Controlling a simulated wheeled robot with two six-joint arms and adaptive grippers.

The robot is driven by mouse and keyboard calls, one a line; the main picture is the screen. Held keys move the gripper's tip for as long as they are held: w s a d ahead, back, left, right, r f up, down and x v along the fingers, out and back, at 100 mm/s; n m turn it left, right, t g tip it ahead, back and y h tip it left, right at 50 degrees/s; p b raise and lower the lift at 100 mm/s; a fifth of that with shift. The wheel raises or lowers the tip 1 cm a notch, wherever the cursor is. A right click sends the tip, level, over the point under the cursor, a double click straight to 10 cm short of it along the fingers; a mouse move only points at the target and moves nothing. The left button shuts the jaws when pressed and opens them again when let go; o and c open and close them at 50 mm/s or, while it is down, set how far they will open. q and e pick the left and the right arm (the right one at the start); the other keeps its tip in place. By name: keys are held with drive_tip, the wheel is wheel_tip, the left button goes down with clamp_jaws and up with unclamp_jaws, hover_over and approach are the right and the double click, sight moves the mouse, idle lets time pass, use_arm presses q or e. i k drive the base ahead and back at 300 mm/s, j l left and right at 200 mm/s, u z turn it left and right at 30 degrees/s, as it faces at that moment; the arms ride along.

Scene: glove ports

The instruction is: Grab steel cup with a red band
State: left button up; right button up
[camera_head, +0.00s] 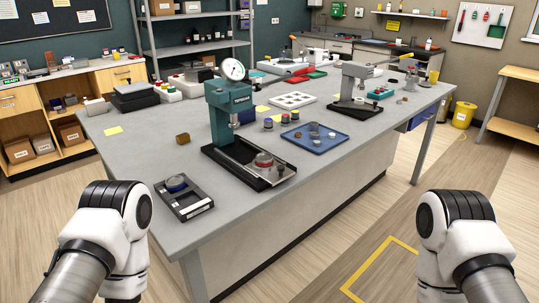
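A low, round steel piece with a red band (264,160), which looks like the red-banded cup, sits on the black base of the green press (230,110). It is near the front right end of that base, clear of the press column. A similar round piece with a blue band (176,183) sits on a dark flat device (184,198) at the table's near left corner. Parts of both my arms show at the lower left and lower right, in front of the table. Neither gripper shows, so their fingers cannot be seen.
The grey table (330,165) has bare room along its front edge. A blue tray (318,145) with small round pieces lies right of the press. A second press (355,85) stands farther back. A brown block (182,138) lies left.

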sight(263, 159)
drive_tip(key=i+l+u, duration=0.1)
drive_tip(key=l, duration=0.25)
drive_tip(key=i+l+u, duration=0.1)
drive_tip(key=l, duration=0.25)
drive_tip(key=i+l+u, duration=0.1)
drive_tip(key=i+l, duration=0.15)
drive_tip(key=l, duration=0.15)
